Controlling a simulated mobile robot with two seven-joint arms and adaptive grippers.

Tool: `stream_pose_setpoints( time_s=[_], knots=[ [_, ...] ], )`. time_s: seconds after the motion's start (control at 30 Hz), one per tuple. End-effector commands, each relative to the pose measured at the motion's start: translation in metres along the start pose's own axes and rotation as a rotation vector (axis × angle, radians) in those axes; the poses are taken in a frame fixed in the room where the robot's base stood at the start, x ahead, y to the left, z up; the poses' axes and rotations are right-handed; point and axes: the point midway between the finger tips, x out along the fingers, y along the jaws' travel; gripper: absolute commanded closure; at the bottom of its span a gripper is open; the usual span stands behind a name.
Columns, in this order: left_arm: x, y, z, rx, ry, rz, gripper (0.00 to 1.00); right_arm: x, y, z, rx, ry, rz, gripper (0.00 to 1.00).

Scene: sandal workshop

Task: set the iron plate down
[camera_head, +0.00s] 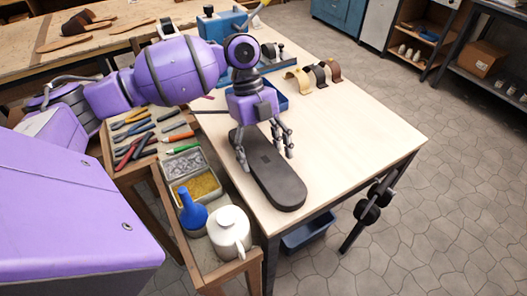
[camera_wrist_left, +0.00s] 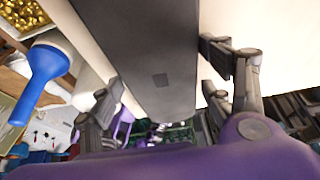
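The iron plate (camera_head: 278,184) is a long, dark, sole-shaped slab with a small square mark at its middle. It lies flat on the pale table top, its near rounded end close to the table's front left corner. My left gripper (camera_head: 265,160) is above its middle, fingers pointing down and spread, one on each side of the plate. In the left wrist view the plate (camera_wrist_left: 155,45) runs between the fingers of that gripper (camera_wrist_left: 160,72), close to both edges; the fingers look open around it. My right gripper is not in view.
The pale table (camera_head: 350,140) is clear to the right of the plate. Brown and cream strap pieces (camera_head: 318,74) and a blue device stand at its back. At left, a side bench holds tools, a tray (camera_head: 197,187), a blue bottle (camera_head: 191,208) and a white jug (camera_head: 229,228).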

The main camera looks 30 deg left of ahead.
Motion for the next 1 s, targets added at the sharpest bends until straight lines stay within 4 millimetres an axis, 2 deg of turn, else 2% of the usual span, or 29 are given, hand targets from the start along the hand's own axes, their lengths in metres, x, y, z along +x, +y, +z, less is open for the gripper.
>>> stream_pose_setpoints(
  time_s=[0.47,0.57,0.8,1.0],
  knots=[
    [-0.005,0.000,-0.001,0.000,-0.001,-0.001,0.14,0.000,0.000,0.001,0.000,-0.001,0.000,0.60],
    [-0.018,-0.001,0.000,-0.001,-0.003,-0.001,0.14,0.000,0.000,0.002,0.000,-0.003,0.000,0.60],
    [-0.069,-0.001,0.000,-0.001,-0.002,-0.002,0.14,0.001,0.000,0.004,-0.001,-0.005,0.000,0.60],
    [-0.104,-0.001,0.000,-0.001,-0.001,0.000,0.14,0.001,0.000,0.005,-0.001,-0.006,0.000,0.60]
  ],
)
